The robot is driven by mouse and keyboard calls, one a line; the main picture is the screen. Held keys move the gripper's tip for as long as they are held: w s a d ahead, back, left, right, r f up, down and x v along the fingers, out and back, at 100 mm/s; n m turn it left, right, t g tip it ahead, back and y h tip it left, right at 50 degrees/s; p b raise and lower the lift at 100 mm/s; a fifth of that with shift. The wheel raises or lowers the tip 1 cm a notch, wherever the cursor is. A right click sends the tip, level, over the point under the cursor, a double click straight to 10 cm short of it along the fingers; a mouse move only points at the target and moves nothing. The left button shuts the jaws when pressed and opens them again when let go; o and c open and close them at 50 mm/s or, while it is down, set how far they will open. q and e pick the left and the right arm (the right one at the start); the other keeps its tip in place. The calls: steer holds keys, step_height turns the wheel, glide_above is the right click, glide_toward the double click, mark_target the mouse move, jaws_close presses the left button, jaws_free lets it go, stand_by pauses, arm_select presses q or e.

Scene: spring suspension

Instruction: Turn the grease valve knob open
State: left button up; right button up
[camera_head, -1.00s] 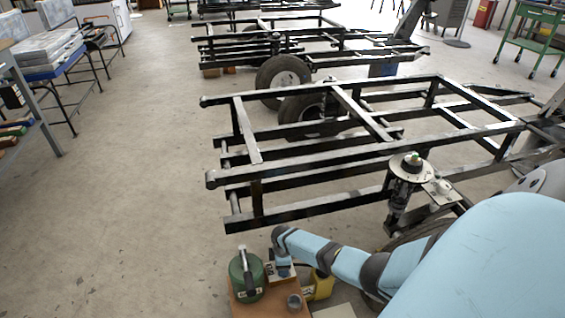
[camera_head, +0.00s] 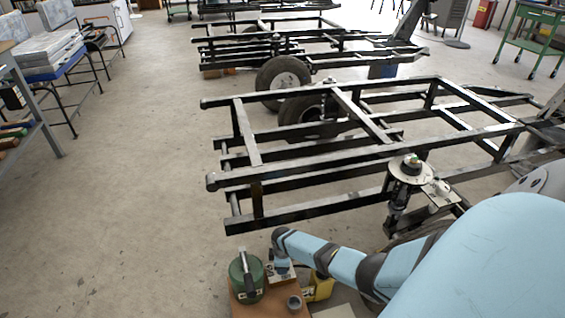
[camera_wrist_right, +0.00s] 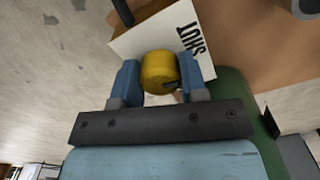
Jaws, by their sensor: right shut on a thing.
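The yellow valve knob (camera_wrist_right: 158,70) sits between the two blue fingers of my right gripper (camera_wrist_right: 160,82) in the right wrist view. The fingers are closed on its sides. A dark mark shows on the knob's edge at its lower right. In the head view my right gripper (camera_head: 283,264) reaches down at the plate (camera_head: 281,278), beside the green canister (camera_head: 238,276); the knob is hidden there. My left gripper is not in view.
The canister stands on a brown surface (camera_head: 262,309) with a small grey cup (camera_head: 295,302). A yellow object (camera_head: 320,288) is to the right. A black trailer frame (camera_head: 300,212) stands just behind.

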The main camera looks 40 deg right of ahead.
steer(key=m+p, duration=0.1)
steer(key=m, duration=0.2)
steer(key=shift+r+p, duration=0.1)
steer(key=shift+p, duration=0.2)
steer(key=m+p, duration=0.1)
steer(key=m, duration=0.3)
steer(key=shift+a, duration=0.1)
steer(key=m+p, duration=0.1)
steer(key=m, duration=0.3)
steer(key=shift+m, duration=0.3)
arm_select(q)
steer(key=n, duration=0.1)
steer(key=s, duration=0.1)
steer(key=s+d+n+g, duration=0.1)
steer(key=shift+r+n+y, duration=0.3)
arm_select(e)
steer(key=m, duration=0.4)
steer(key=shift+m, duration=0.3)
steer(key=o, duration=0.9)
arm_select(q)
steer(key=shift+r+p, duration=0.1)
steer(key=shift+p, duration=0.25)
